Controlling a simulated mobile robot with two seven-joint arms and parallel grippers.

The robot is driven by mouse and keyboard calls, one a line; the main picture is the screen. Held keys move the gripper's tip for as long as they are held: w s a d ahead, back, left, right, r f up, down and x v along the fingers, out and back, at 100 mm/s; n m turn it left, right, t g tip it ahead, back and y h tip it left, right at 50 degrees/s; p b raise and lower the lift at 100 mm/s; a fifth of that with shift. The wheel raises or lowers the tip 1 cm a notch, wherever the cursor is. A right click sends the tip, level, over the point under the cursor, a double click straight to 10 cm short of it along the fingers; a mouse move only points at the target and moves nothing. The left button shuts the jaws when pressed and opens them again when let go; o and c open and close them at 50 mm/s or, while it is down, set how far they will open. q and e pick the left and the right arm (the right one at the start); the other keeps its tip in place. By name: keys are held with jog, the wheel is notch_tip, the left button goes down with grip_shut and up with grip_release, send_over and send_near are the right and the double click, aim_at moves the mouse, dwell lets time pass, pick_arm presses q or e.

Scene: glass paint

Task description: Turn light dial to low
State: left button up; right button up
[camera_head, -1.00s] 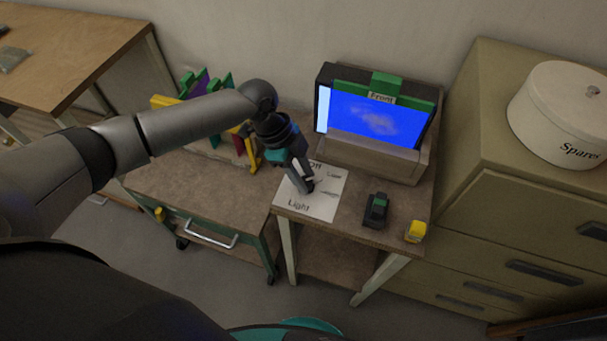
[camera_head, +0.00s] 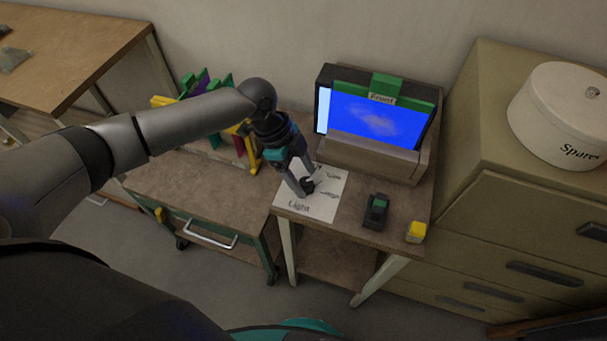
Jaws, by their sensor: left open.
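The light dial (camera_head: 308,186) is a small dark knob on a white sheet (camera_head: 322,206) marked "Light", with further labels around the knob. It lies at the front left of the small table. My left gripper (camera_head: 305,187) points down over the sheet, with its fingers at the dial. The fingers are open; whether they touch the knob I cannot tell. The gripper partly hides the dial and the labels behind it, so the dial's setting cannot be read. My right gripper is not in view.
A light box (camera_head: 376,125) with a blue glowing pane stands behind the sheet. A black and green device (camera_head: 376,212) and a yellow block (camera_head: 416,232) lie to the right. A rack of coloured panels (camera_head: 215,145) stands left, and a cabinet (camera_head: 500,220) right.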

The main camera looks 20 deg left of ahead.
pick_arm(q)
jog(key=p+v, duration=0.1)
jog(key=v, duration=1.3)
jog(key=shift+r, duration=0.4)
jog(key=s+d+f+n+t, duration=0.2)
jog(key=s+d+f+n, duration=0.4)
jog(key=s+d+f, duration=0.3)
jog(key=s+a+n+t+y, duration=0.2)
jog(key=s+a+n+y, duration=0.2)
jog(key=s+a+n, duration=0.6)
notch_tip(320, 180, down, 26)
jog(key=s+d+g+b, duration=0.1)
jog(key=d+g+b, duration=0.1)
jog(key=b, duration=0.1)
jog(key=s+a+f+b, duration=0.2)
jog(key=s+f+b, duration=0.1)
jog(key=s+f, duration=1.2)
notch_tip(320, 180, down, 3)
jog(key=shift+s+r+g+y+b, duration=0.15)
jog(key=shift+s+g+y+b, duration=0.15)
jog(key=shift+g+b, duration=0.1)
